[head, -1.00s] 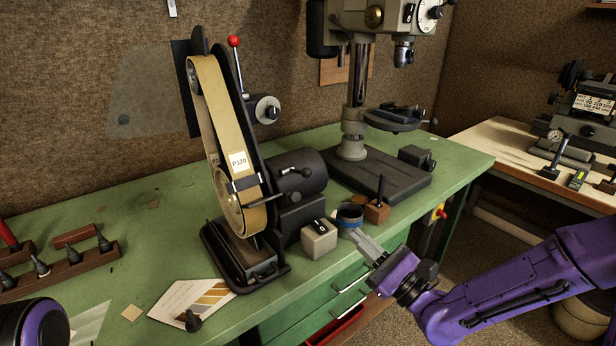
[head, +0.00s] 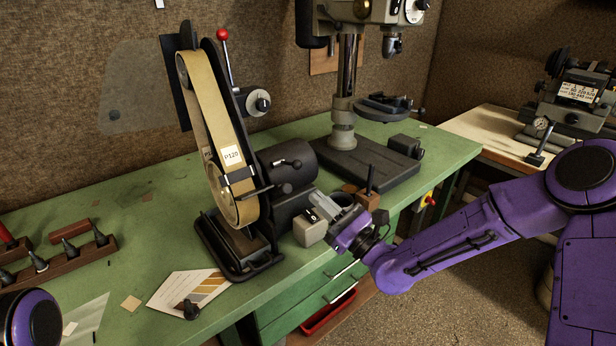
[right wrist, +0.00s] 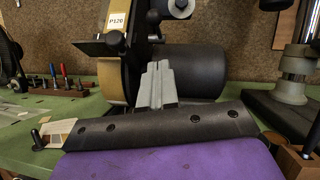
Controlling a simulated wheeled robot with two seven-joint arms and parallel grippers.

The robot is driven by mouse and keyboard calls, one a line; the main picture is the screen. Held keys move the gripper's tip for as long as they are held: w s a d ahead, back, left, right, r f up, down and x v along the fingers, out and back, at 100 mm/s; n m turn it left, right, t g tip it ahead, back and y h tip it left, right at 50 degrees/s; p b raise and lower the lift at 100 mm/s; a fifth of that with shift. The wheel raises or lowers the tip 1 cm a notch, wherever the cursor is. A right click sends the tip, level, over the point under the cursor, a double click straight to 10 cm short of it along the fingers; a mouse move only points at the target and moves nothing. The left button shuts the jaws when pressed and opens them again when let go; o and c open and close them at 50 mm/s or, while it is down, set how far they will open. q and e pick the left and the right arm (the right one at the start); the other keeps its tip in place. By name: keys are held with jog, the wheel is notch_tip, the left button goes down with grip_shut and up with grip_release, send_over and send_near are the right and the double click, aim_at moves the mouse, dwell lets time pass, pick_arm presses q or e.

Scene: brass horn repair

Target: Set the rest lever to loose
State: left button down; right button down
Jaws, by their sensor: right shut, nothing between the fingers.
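The belt grinder (head: 206,130) stands on the green bench with a P120 label on its tan belt. A small rest (head: 238,176) sits at the belt below the label. A dark lever with a round knob (head: 285,188) sticks out to the right near the rest. Another short handle (head: 287,163) lies across the black motor; I cannot tell for sure which is the rest lever, or its setting. My right gripper (head: 318,197) is shut and empty, in front of the motor. Its grey fingers (right wrist: 155,72) point at the grinder in the right wrist view. My left gripper is out of view.
A pale switch box (head: 309,229) stands close beside my right gripper. A wooden block with a dark peg (head: 368,195) is to its right. A red-knobbed lever (head: 223,36) rises above the grinder. The drill press (head: 344,140) stands behind.

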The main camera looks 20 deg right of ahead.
jog(key=r, duration=0.1)
jog(key=w+a+r+p, duration=0.1)
jog(key=r, duration=0.1)
jog(key=w+r+p, duration=0.1)
jog(key=shift+w+a+r, duration=0.1)
jog(key=shift+a+r, duration=0.05)
jog(key=shift+a, duration=0.25)
